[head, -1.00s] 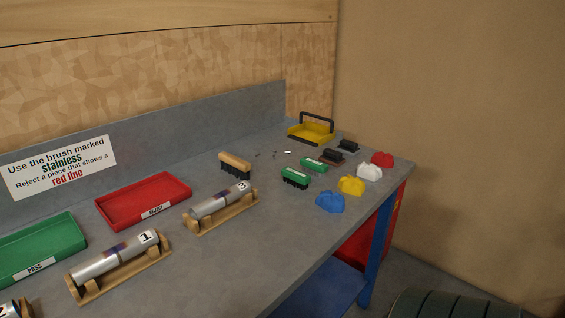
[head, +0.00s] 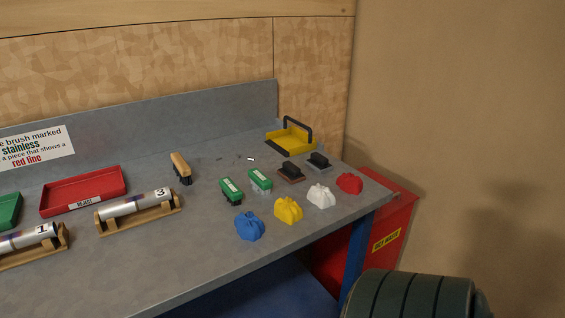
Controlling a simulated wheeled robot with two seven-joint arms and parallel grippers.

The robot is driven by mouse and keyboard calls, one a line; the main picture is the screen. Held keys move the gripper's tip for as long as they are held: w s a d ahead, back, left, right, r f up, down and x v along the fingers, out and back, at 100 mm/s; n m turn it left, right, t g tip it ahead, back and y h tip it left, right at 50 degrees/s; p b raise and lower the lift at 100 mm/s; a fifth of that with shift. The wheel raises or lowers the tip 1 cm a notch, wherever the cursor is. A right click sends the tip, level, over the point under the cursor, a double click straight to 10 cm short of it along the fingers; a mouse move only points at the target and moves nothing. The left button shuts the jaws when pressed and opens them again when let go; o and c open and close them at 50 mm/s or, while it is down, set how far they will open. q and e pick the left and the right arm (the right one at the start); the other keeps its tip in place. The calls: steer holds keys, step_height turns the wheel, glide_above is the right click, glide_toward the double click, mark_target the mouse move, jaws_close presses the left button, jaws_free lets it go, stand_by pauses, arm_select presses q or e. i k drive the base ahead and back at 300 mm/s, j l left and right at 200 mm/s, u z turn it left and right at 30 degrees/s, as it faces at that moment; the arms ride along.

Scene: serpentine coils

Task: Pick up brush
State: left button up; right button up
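Several brushes lie on the grey workbench (head: 205,255) in the head view. A brush with a wooden back and dark bristles (head: 181,167) stands left of the others. Two brushes have green backs with pale labels: one nearer (head: 231,190) and one a little farther right (head: 260,180). A brown-backed block (head: 291,172) and a grey-and-black block (head: 318,161) sit farther right; I cannot tell whether they are brushes. The labels are too small to read. Neither of my grippers is in view.
Blue (head: 249,226), yellow (head: 288,210), white (head: 320,195) and red (head: 349,183) crumpled cloths line the front right edge. A yellow handled tray (head: 290,138) stands behind. Left are a red tray (head: 84,190) and tubes on wooden cradles. A red bin (head: 391,225) stands beyond the bench's right end.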

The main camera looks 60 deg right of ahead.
mark_target(259, 180)
steer(key=k+l, duration=0.7)
steer(key=l, duration=0.25)
steer(key=k+l, duration=0.35)
steer(key=l+u, duration=0.05)
steer(key=l, duration=0.1)
